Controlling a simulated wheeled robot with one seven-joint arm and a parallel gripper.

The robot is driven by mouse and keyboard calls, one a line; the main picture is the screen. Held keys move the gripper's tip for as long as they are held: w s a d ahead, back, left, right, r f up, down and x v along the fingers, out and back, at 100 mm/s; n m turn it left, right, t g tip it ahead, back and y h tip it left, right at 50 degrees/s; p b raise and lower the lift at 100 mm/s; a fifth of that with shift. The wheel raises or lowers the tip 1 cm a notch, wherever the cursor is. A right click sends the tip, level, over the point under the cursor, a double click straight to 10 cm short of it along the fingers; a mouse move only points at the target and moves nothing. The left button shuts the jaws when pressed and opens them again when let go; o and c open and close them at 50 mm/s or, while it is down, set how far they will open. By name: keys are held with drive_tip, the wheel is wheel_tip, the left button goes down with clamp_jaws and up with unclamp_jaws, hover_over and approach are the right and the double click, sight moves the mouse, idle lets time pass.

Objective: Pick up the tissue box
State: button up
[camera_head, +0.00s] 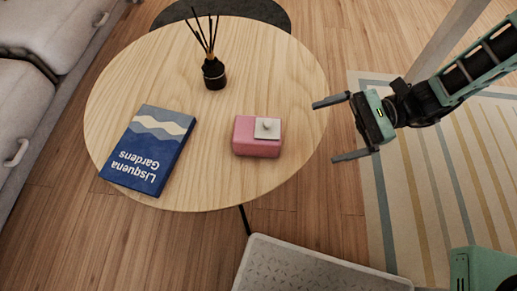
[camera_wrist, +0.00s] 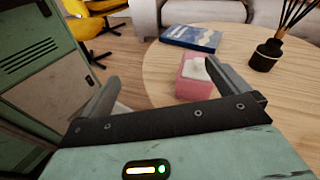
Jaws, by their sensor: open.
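The tissue box (camera_head: 257,148) is a small pink box with a pale top and a bit of tissue standing up. It sits on the right part of the round wooden table (camera_head: 150,75). My gripper (camera_head: 335,129) is open and empty, to the right of the box and apart from it, near the table's right edge. In the wrist view the tissue box (camera_wrist: 193,84) stands beyond the gripper (camera_wrist: 165,82), nearer the right finger, which partly covers its right side.
A blue book (camera_head: 149,150) lies on the table's left. A black reed diffuser (camera_head: 214,72) stands at the back. A grey sofa (camera_head: 50,50) is at the left. A grey textured platform (camera_head: 315,268) is in front. Yellow chairs (camera_wrist: 92,22) show in the wrist view.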

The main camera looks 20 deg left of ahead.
sight(260, 134)
drive_tip(key=w+f+m+t+y+b, duration=0.4)
drive_tip(key=f+m, duration=0.2)
drive_tip(key=f, duration=0.6)
drive_tip(key=b+x, duration=0.4)
drive_tip(key=x, duration=1.2)
drive_tip(key=shift+a+r, duration=0.15)
drive_tip(key=shift+a, duration=0.2)
drive_tip(key=c, duration=1.2)
